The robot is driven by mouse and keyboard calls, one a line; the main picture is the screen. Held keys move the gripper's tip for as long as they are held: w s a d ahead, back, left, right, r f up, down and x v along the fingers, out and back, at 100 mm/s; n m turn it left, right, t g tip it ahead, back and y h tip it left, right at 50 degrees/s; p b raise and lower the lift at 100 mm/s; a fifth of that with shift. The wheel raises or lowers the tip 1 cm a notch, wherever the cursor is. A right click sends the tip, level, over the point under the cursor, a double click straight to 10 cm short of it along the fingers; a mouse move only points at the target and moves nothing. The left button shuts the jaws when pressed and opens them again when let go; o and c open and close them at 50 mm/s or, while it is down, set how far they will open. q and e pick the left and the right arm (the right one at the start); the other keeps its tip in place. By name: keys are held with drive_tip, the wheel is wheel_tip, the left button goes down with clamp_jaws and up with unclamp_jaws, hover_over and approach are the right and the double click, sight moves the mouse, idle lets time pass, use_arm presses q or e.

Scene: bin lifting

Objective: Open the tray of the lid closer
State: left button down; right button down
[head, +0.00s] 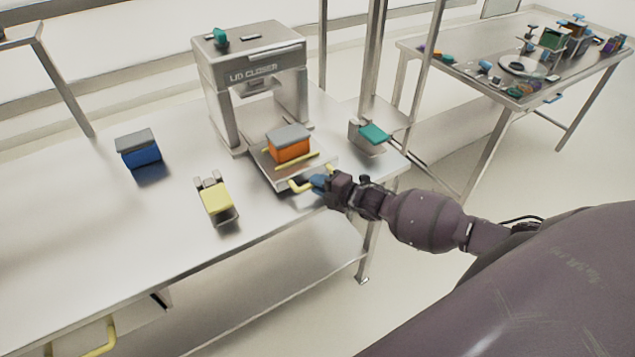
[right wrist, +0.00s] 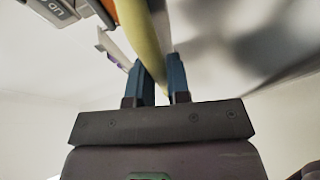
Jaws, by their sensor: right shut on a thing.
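The lid closer (head: 252,75) is a grey metal frame machine standing on the steel table, with its name on the front. Its tray (head: 275,181) shows in front of the frame, and an orange bin with a grey lid (head: 290,148) sits on it. The tray has a yellow handle (head: 301,186) at its front. My right gripper (head: 318,184) is at the handle, coming from the right. In the right wrist view its two blue fingers (right wrist: 160,80) are on either side of the yellow bar (right wrist: 140,38), shut on it. My left gripper is not in view.
A blue bin with a grey lid (head: 140,152) stands at the left of the table (head: 100,215). A yellow piece in a metal holder (head: 216,198) is left of the tray. A teal piece (head: 375,134) is at the right. Another table (head: 480,75) with several objects stands behind.

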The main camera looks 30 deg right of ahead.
drive_tip(key=shift+s, duration=0.3)
drive_tip(key=c, duration=1.1)
unclamp_jaws()
drive_tip(key=v, duration=1.1)
drive_tip(key=shift+w, duration=0.1)
